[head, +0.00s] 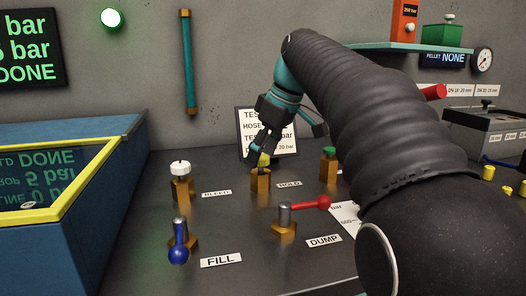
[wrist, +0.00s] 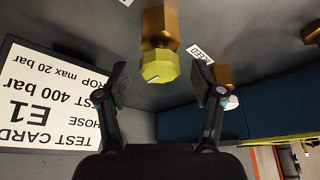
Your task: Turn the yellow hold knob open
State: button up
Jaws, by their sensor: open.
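The yellow hold knob (head: 264,160) sits on a brass valve body behind the HOLD label (head: 289,184). In the wrist view the yellow knob (wrist: 160,66) is faceted, with a small pale mark, and its brass body (wrist: 158,22) shows above it. My gripper (head: 259,148) points down just over the knob, partly covering it in the head view. In the wrist view my gripper (wrist: 159,78) is open, one finger on each side of the knob in the picture. Neither finger appears to touch it.
A white bleed knob (head: 180,168) stands left, a green knob (head: 328,152) right. The blue fill lever (head: 178,245) and red dump lever (head: 312,203) are in front. A test card (wrist: 45,98) stands close behind. A yellow-rimmed blue tank (head: 60,214) is at left.

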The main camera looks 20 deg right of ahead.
jog(key=shift+r, duration=0.1)
jog(key=v, duration=1.1)
jog(key=shift+d+r, duration=0.15)
jog(key=shift+r, duration=0.2)
jog(key=shift+s, duration=0.2)
